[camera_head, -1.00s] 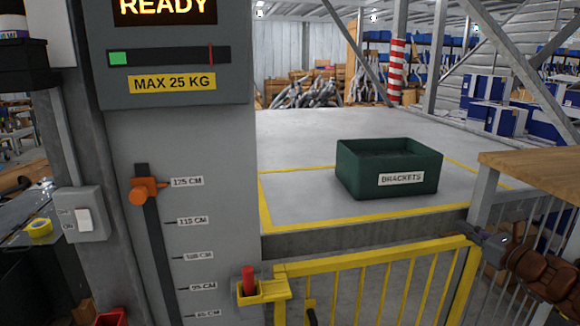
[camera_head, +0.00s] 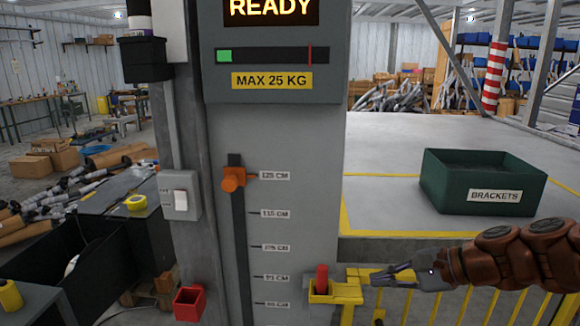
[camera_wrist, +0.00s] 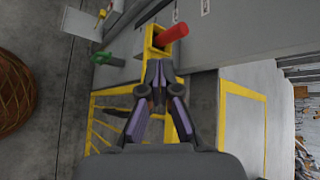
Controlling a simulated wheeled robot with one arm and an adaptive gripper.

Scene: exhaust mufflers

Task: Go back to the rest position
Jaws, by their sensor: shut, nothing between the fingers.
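My gripper (camera_head: 376,277) is at the right in the head view, on a brown-sleeved arm that comes in from the right edge. It points left toward a yellow bracket (camera_head: 345,290) with a red peg (camera_head: 321,278). In the wrist view my gripper (camera_wrist: 157,72) shows its two dark fingers drawn together at the tips, with nothing held. The yellow bracket (camera_wrist: 156,40) and red peg (camera_wrist: 172,35) lie just beyond the fingertips there. I cannot tell whether the fingertips touch the bracket.
A grey column (camera_head: 290,200) with an orange slider (camera_head: 232,179) and a READY display stands in the middle. A green BRACKETS bin (camera_head: 485,196) sits on the grey platform. A yellow gate (camera_head: 480,305) is below the arm. A dark workbench is at left.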

